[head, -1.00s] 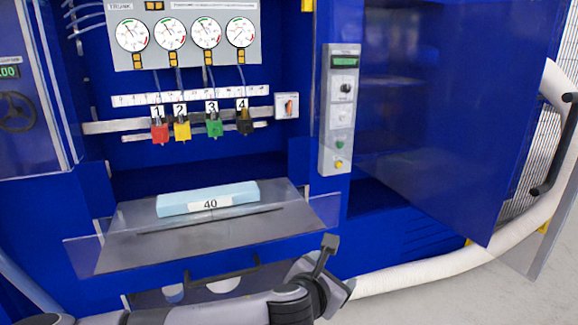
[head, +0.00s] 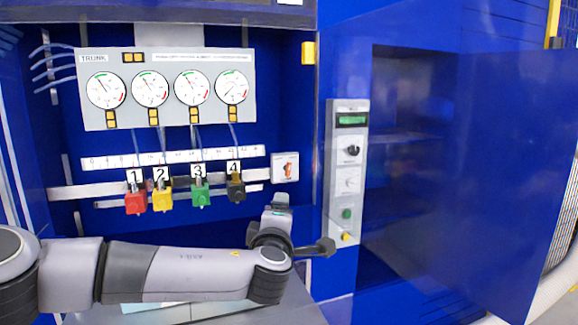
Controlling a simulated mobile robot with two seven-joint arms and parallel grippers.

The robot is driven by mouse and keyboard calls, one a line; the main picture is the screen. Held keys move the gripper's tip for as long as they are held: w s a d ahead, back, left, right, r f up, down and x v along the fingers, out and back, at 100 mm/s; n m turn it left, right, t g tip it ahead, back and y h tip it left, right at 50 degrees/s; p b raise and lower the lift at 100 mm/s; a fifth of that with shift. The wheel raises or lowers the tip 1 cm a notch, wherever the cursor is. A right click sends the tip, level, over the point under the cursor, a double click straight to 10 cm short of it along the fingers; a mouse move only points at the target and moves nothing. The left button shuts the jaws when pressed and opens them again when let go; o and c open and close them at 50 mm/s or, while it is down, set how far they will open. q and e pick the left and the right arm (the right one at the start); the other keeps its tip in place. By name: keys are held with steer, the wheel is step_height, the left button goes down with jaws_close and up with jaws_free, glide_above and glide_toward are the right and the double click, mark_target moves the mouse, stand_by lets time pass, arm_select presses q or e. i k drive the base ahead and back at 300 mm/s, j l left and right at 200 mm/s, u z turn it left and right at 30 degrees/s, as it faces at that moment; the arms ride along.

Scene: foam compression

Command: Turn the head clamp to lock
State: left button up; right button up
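No part is readably labelled as the head clamp. A small white plate with an orange-red rotary handle (head: 286,168) is on the blue wall, right of the row of numbered clamps. The handle looks roughly upright. A grey control panel (head: 347,175) with a black knob (head: 352,151) stands further right. My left arm crosses the lower picture from the left. My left gripper (head: 277,205) is just below the white plate, apparently apart from it; its fingers are too foreshortened to tell open from shut. My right gripper is out of view.
Red (head: 135,203), yellow (head: 162,199), green (head: 201,196) and black (head: 236,189) numbered clamps hang on a rail left of my gripper. Round gauges (head: 150,88) are above. My arm mostly hides the tray (head: 290,308) and light blue foam block. An open blue door (head: 500,160) is at right.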

mark_target(287, 167)
steer(key=i+l, duration=0.1)
steer(key=i, duration=0.85)
